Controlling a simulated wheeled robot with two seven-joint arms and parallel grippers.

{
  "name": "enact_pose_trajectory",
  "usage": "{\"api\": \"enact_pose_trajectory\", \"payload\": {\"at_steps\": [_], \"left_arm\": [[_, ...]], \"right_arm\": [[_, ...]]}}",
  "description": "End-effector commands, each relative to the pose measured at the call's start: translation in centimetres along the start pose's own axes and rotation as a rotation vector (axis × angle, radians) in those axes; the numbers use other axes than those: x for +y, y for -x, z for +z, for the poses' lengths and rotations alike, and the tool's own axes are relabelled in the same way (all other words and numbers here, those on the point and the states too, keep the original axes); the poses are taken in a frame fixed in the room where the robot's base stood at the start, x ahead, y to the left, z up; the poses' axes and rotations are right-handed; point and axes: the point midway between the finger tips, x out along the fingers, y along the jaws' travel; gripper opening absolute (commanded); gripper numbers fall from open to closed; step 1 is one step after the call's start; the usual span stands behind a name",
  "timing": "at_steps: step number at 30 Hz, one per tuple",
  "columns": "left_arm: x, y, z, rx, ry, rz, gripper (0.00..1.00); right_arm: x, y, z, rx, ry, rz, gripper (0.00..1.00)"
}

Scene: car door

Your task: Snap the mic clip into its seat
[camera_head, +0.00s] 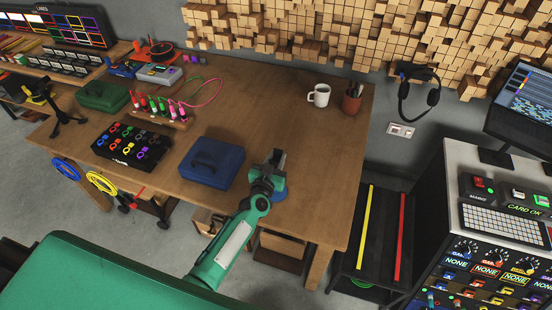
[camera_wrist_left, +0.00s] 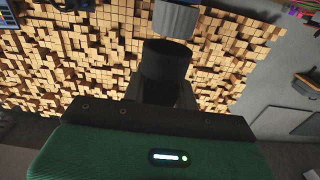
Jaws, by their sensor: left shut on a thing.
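My left gripper (camera_head: 274,160) is above the front right part of the wooden table, to the right of a blue case. I cannot tell whether this piece is the mic clip. A black tray (camera_head: 97,146) with several coloured ring-like pieces, possibly mic clips, lies at the table's left front. Several coloured microphones (camera_head: 160,106) stand in a wooden rack behind it. I cannot make out the clip's seat. My right gripper is not in view.
The blue case (camera_head: 212,162) and a green case (camera_head: 103,97) stand on the table (camera_head: 300,150). A white mug (camera_head: 319,95) and a brown cup (camera_head: 351,104) are at the back right. A small blue thing (camera_head: 280,194) is partly hidden by my arm. The table's middle back is clear.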

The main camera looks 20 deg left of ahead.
Motion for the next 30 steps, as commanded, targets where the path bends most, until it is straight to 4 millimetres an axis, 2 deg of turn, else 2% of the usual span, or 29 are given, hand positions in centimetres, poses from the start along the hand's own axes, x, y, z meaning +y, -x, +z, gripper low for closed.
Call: {"api": "enact_pose_trajectory", "payload": {"at_steps": [11,30], "left_arm": [[0.02,-0.01,-0.01,0.000,0.000,0.000,0.07],[0.02,-0.01,-0.02,0.000,0.000,0.000,0.07]], "right_arm": [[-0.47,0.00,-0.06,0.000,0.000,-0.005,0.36],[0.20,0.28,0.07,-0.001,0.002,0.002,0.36]]}}
